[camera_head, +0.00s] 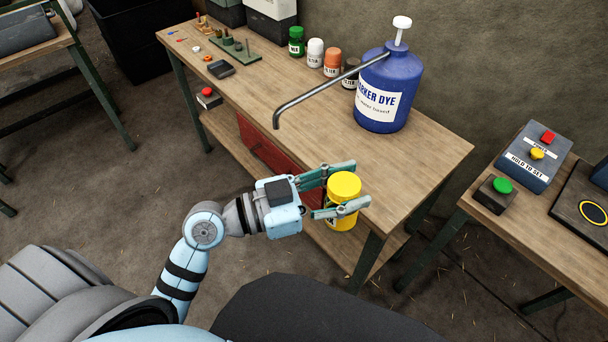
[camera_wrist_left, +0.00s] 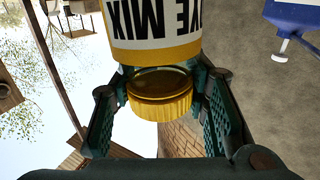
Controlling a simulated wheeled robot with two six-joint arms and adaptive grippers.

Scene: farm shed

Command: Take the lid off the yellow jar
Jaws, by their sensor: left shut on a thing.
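The yellow jar (camera_head: 340,223) is in my left gripper (camera_head: 334,192), off the table's near edge, roughly upright. Its round yellow lid (camera_head: 344,185) faces up between the fingers in the head view. The left wrist view is upside down. There the jar (camera_wrist_left: 155,50) shows a white label reading "DYE MIX", and the ridged yellow lid (camera_wrist_left: 160,107) shows between the green fingers of the left gripper (camera_wrist_left: 162,90). Fingers partly hide the jar in the head view. I cannot tell how firmly the lid sits. My right gripper is not in view.
The wooden workbench (camera_head: 300,155) lies just behind the jar. A large blue dye jug (camera_head: 395,80) with a long spout (camera_head: 320,92) stands on it, beside several small jars, including a green one (camera_head: 296,42).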

